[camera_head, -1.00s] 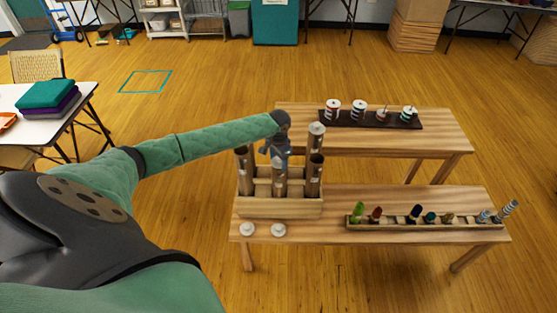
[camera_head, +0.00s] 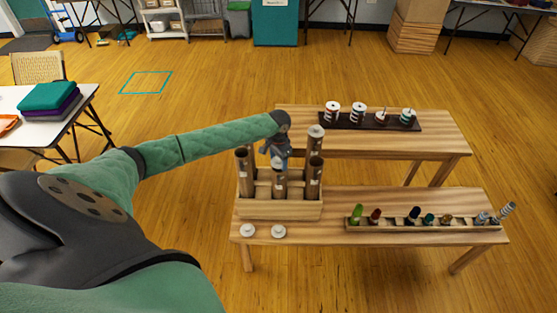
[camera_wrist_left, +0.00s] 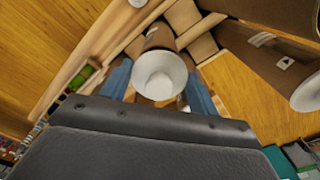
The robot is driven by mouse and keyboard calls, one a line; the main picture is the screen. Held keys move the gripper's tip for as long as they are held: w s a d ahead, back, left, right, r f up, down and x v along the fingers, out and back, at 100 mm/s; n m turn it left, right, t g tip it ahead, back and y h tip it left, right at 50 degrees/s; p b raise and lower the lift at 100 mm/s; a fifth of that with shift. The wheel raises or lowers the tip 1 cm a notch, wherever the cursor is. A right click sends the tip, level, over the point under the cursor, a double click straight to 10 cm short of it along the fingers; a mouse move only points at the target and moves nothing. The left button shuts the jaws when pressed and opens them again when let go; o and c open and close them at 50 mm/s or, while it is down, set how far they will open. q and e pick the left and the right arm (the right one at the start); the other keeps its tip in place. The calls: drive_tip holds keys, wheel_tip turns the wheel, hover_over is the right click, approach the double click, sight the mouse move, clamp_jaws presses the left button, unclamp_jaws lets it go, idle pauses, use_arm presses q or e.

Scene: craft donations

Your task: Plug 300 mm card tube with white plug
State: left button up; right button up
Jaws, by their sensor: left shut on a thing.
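My left gripper (camera_head: 278,160) is above the front middle card tube (camera_head: 281,184) in the wooden rack (camera_head: 280,209). It is shut on a white plug, seen between the blue fingers in the left wrist view (camera_wrist_left: 160,76). The plug is lined up with a brown tube's end (camera_wrist_left: 160,37); I cannot tell how deep it sits. Other brown tubes stand at the rack's left (camera_head: 245,173) and right (camera_head: 314,175), with a taller, pale-topped one behind (camera_head: 316,139). No tube's length is readable. My right gripper is out of view.
Two more white plugs lie on the near bench, one left (camera_head: 247,230) and one right (camera_head: 278,231). A long tray (camera_head: 400,227) of coloured items is to the right. A dark tray (camera_head: 340,122) with several spools is on the rear bench.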

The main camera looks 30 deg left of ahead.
use_arm(q)
drive_tip(key=shift+p, duration=0.45)
idle(0.7)
drive_tip(key=shift+r+p, duration=0.8)
drive_tip(key=shift+p, duration=0.05)
drive_tip(key=shift+p, duration=0.35)
idle(0.8)
idle(0.3)
drive_tip(key=o, duration=0.7)
drive_tip(key=shift+c, duration=0.2)
wheel_tip(320, 180, up, 11)
idle(1.0)
idle(0.4)
